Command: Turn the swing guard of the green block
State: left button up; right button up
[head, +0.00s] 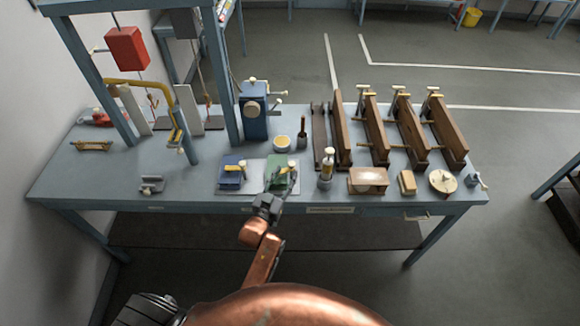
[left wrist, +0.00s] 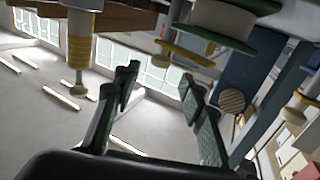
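The green block (head: 279,178) stands on a pale plate near the front middle of the bench, with a yellow and pale fitting on top. I cannot make out the swing guard clearly. My left gripper (head: 269,183) is at the front left of the green block, its fingers overlapping the block's left side; I cannot tell whether they touch. In the left wrist view my left gripper (left wrist: 160,100) has its two dark fingers apart, with nothing between them. A green part (left wrist: 203,42) with a pale piece above it shows beyond the fingers. My right gripper is not in view.
A blue block (head: 231,178) stands just left of the green block. A blue machine (head: 254,118) is behind.

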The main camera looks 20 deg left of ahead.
pick_arm(q)
jog(key=shift+s, duration=2.75)
